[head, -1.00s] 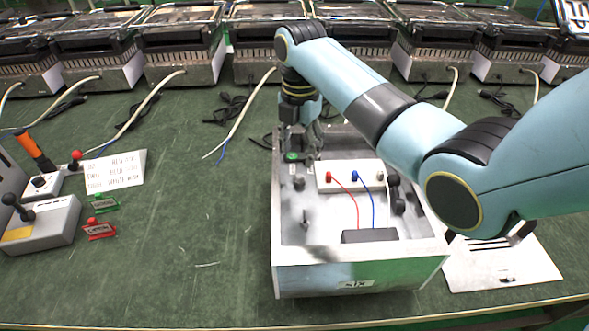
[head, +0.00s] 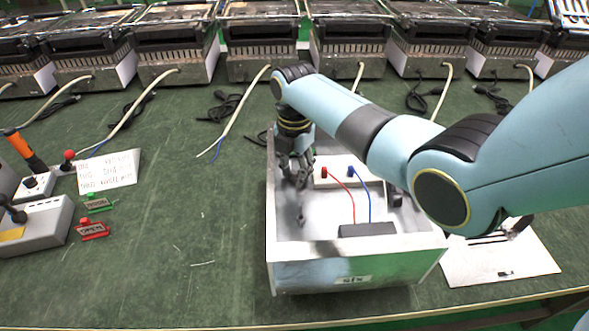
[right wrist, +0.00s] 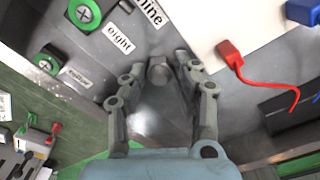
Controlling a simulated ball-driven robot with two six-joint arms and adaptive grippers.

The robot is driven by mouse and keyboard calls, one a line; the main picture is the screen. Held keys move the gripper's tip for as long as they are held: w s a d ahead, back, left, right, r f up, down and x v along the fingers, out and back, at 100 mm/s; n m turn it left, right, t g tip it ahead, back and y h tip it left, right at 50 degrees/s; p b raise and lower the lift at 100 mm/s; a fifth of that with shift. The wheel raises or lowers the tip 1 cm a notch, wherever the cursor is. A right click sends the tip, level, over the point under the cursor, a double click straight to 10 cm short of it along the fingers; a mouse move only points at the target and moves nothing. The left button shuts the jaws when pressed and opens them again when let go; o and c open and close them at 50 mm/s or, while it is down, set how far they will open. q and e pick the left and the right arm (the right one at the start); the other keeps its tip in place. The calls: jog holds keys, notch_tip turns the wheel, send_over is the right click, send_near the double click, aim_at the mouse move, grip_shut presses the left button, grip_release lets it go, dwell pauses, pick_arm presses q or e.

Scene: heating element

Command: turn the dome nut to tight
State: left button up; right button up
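The dome nut, a small grey rounded knob (right wrist: 158,70), shows in the right wrist view on the grey panel. In the head view my gripper hides it. My right gripper (head: 297,180) reaches down into the open metal box (head: 345,274) at its left side. In the right wrist view its two fingers (right wrist: 158,66) stand apart on either side of the nut, with a small gap visible, so it looks open. I cannot tell how deep the fingertips reach along the nut. My left gripper is not in view.
A white block with a red plug (head: 323,171) and a blue plug (head: 351,170) with wires sits beside the gripper. Labels and green cross-marked screws (right wrist: 84,13) lie close by.

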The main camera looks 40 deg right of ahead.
grip_shut()
